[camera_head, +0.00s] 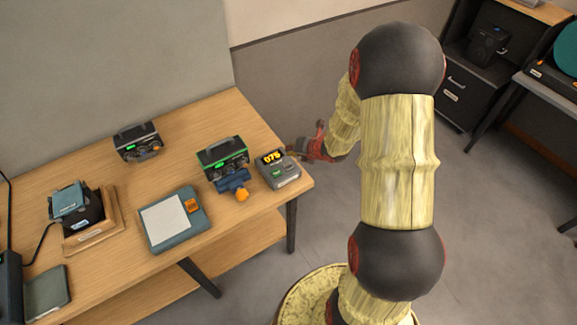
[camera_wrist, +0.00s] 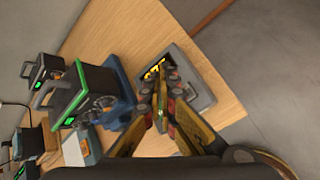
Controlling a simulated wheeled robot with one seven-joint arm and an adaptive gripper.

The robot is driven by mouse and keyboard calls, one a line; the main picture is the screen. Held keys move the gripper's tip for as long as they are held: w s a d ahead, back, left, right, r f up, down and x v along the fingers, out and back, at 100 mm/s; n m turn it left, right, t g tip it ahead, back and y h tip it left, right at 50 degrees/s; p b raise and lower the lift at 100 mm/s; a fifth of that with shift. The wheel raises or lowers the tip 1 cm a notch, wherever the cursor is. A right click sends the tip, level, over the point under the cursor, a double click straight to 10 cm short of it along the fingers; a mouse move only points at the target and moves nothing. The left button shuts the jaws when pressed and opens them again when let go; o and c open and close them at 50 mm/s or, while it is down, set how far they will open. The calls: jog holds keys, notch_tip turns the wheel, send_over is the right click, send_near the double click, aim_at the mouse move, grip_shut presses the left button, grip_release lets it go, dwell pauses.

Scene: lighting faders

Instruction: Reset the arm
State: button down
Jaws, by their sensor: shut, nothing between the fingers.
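My arm (camera_head: 398,160) rises from my base and bends over to the right of the wooden table. My gripper (camera_head: 294,150) points left at the table's right end, close to a grey box with a yellow "075" display (camera_head: 278,168). In the wrist view my gripper (camera_wrist: 160,82) has its fingertips together with nothing between them. It covers part of the grey display box (camera_wrist: 190,82) there. I cannot tell whether the fingertips touch the box.
A green-lit fader box (camera_head: 222,157) stands on a blue stand with an orange knob (camera_head: 242,195), left of the display box. A second fader box (camera_head: 138,142), a blue-grey pad (camera_head: 174,219) and a wooden-based device (camera_head: 92,222) are farther left.

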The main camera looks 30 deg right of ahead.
dwell(0.4)
jog(key=shift+f+m, duration=0.1)
jog(key=shift+m, duration=0.3)
jog(key=s+d+f+m+g+h, duration=0.1)
jog(key=s+d+m+g+h, duration=0.15)
jog(key=s+m, duration=0.4)
jog(key=s+d+f+m+g+h, duration=0.1)
jog(key=s+d+f+m+g, duration=0.15)
jog(key=s+d+m, duration=0.4)
jog(key=s+a+r+m+g+b, duration=0.2)
jog(key=s+a+r+m, duration=0.4)
jog(key=r+m, duration=0.4)
jog(key=s+a+r+m+t+y+b, duration=0.1)
jog(key=s+a+r+m+b, duration=0.1)
jog(key=s+a+r, duration=0.2)
jog(key=s+a+r+m+t+y+b, duration=0.1)
jog(key=s+a+r+m+t+b, duration=0.1)
jog(key=a+r, duration=0.8)
jog(key=s+a+b, duration=0.1)
jog(key=s+a, duration=0.1)
jog(key=a, duration=0.4)
jog(key=shift+s+a+r+m, duration=0.15)
jog(key=shift+s+m, duration=0.1)
jog(key=shift+m, duration=0.15)
